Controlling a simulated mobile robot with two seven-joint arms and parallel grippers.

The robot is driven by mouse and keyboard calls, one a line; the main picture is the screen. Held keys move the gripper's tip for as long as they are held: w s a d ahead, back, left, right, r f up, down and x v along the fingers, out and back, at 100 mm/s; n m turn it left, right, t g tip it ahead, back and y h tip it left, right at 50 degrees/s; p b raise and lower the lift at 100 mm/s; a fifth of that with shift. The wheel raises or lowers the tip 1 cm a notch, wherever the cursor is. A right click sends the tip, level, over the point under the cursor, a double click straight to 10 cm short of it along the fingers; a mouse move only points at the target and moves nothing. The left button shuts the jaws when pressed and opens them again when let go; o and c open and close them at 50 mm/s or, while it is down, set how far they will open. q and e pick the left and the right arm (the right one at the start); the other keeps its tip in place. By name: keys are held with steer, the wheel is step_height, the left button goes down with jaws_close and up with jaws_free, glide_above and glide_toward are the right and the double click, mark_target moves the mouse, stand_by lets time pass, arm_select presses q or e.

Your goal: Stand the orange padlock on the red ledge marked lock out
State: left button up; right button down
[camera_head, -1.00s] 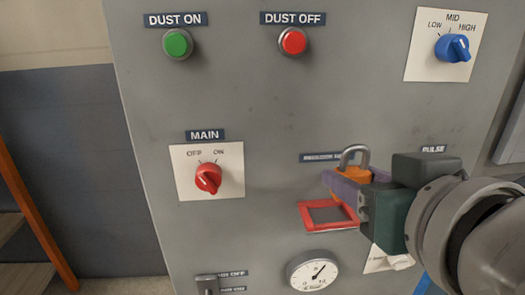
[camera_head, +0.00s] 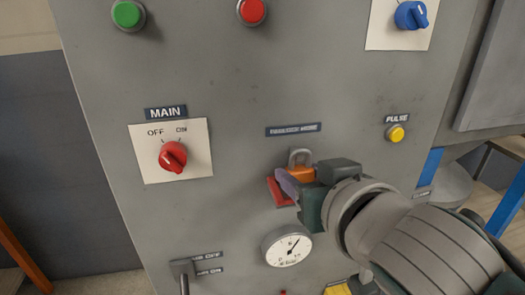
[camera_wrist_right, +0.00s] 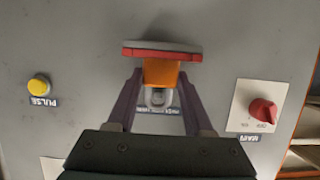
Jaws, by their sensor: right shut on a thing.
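The orange padlock (camera_head: 301,174) is upright with its grey shackle up, at the red ledge (camera_head: 277,192) on the grey panel. My right gripper (camera_head: 291,184) is shut on the padlock's body and hides most of the ledge in the head view. In the right wrist view, which is upside down, the padlock (camera_wrist_right: 161,73) sits between the purple fingers of the gripper (camera_wrist_right: 160,78). Its base meets the red ledge (camera_wrist_right: 160,53) in the picture. I cannot tell whether it rests on it. My left gripper is not in view.
A dark label (camera_head: 293,129) is above the ledge and a round gauge (camera_head: 287,247) is below. The red MAIN knob (camera_head: 173,156) is to the left, and the yellow PULSE button (camera_head: 396,133) is to the right.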

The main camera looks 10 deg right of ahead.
steer(key=shift+f, duration=0.2)
steer(key=shift+c, duration=1.4)
jaws_free()
steer(key=shift+r, duration=0.1)
